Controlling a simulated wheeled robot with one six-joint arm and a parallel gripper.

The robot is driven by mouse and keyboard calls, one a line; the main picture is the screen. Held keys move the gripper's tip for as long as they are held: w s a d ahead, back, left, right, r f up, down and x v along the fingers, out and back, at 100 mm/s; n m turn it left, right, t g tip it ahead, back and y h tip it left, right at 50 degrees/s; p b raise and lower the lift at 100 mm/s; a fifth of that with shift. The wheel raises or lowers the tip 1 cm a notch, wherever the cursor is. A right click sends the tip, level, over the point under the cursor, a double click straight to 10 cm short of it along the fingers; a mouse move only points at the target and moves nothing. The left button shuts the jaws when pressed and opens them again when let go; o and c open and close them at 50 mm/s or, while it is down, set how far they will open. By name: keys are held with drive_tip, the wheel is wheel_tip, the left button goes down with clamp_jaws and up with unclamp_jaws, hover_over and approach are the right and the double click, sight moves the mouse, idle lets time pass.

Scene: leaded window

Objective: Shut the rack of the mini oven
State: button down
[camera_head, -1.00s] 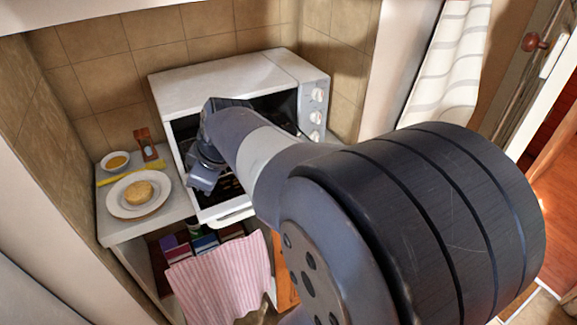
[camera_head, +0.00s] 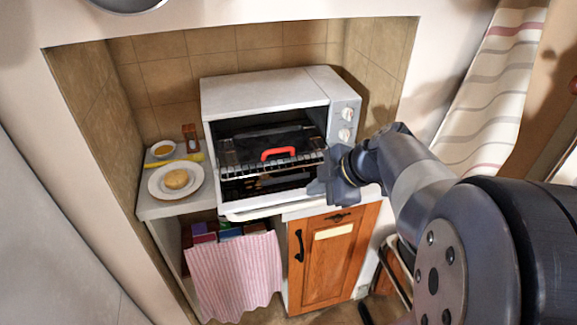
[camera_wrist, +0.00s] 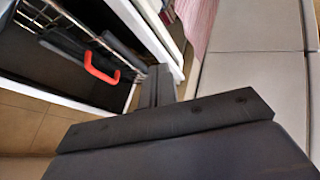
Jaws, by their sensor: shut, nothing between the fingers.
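The white mini oven (camera_head: 262,95) stands on the counter in a tiled alcove, its door folded down (camera_head: 270,204). Its wire rack (camera_head: 240,168) shows inside the opening, with a dark tray or pan bearing a red handle (camera_head: 278,153). In the wrist view the rack (camera_wrist: 75,18) and the red handle (camera_wrist: 97,66) show at upper left. How far the rack sticks out is hard to tell. My gripper (camera_head: 322,187) is shut and empty, in front of the oven's right side near the lowered door. In the wrist view its fingers (camera_wrist: 160,86) point toward the white door edge.
A plate (camera_head: 157,181) with a round yellow food item (camera_head: 176,179), a small bowl (camera_head: 163,149), a yellow utensil (camera_head: 188,160) and a small wooden-framed item (camera_head: 190,137) lie left of the oven. A pink striped towel (camera_head: 235,275) hangs below, beside a wooden cabinet door (camera_head: 333,255).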

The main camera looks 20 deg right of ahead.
sight(281, 158)
drive_tip(key=shift+w+a+f+p, duration=0.55)
drive_tip(key=shift+w+f, duration=0.25)
drive_tip(key=shift+w, duration=0.45)
drive_tip(key=shift+w+a+f+p, duration=0.5)
drive_tip(key=shift+w+f, duration=0.3)
drive_tip(key=shift+w, duration=0.5)
drive_tip(key=shift+w+a+f+p, duration=0.55)
drive_tip(key=shift+w+f, duration=0.25)
drive_tip(key=shift+w, duration=0.45)
drive_tip(key=shift+d, duration=0.1)
drive_tip(key=shift+w+f+b, duration=0.2)
drive_tip(key=shift+w+b, duration=0.25)
drive_tip(key=shift+b, duration=0.2)
drive_tip(key=w+b, duration=0.5)
drive_tip(key=w, duration=0.5)
drive_tip(key=shift+w+r+b, duration=0.1)
drive_tip(key=shift+w+b, duration=0.1)
drive_tip(key=shift+b, duration=0.2)
drive_tip(key=shift+w+r, duration=0.1)
drive_tip(key=shift+w, duration=0.4)
